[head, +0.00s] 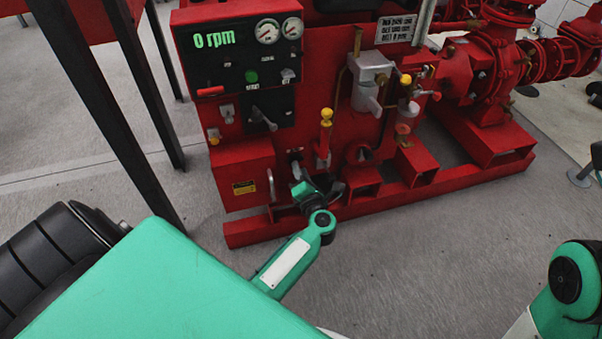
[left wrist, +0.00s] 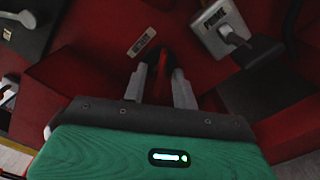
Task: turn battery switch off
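A red switch handle (left wrist: 162,84) on the pump set's red panel sits between the two grey fingers of my left gripper (left wrist: 161,84) in the left wrist view. I take it for the battery switch. The fingers are close together along its two sides and appear shut on it. In the head view my left gripper (head: 298,172) reaches the lower front of the pump set, right of the red box; the handle is mostly hidden there. A small label (left wrist: 142,42) is beside it. My right arm shows at the lower right; its gripper is out of view.
A grey switch plate with a lever (left wrist: 220,30) is close to the right of my fingers. A yellow-topped red lever (head: 326,130) stands near my gripper. Dark table legs (head: 90,95) are at left.

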